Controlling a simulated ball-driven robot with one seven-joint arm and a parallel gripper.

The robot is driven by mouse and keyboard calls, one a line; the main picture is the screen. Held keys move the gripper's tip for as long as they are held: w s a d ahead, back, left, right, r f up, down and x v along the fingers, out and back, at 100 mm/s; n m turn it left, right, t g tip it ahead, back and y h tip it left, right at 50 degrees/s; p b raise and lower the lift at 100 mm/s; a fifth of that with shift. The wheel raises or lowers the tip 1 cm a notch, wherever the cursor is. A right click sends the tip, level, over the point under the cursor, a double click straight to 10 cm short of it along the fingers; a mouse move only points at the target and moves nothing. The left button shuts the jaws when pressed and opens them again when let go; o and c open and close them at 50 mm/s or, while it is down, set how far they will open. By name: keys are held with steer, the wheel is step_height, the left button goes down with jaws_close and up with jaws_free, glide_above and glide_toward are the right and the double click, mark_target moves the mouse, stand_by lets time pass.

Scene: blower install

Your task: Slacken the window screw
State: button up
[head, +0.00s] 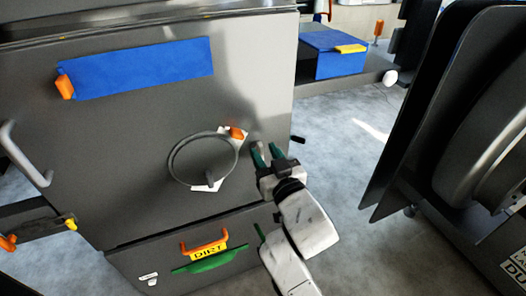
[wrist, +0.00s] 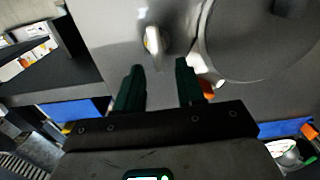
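The round window (head: 171,165) with its dark ring sits on the front of a large grey cabinet. An orange piece (head: 237,133) on a white bracket lies at the ring's upper right; I take it for the window screw. An orange piece (wrist: 208,88) also shows in the wrist view, partly behind the right finger. My gripper (head: 266,150) is open and empty, just right of the window and apart from the orange piece. In the wrist view, the gripper's (wrist: 160,68) green fingers are apart, with a small pale knob (wrist: 152,40) beyond them; which part it is, I cannot tell.
A blue panel with an orange end (head: 140,68) is above the window. Below is a drawer with an orange handle and DIRT label (head: 208,254). A blue box (head: 340,62) stands behind. A large dark machine (head: 450,120) is at right, with free floor between.

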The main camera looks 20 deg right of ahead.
steer(key=shift+w, duration=1)
jaws_close()
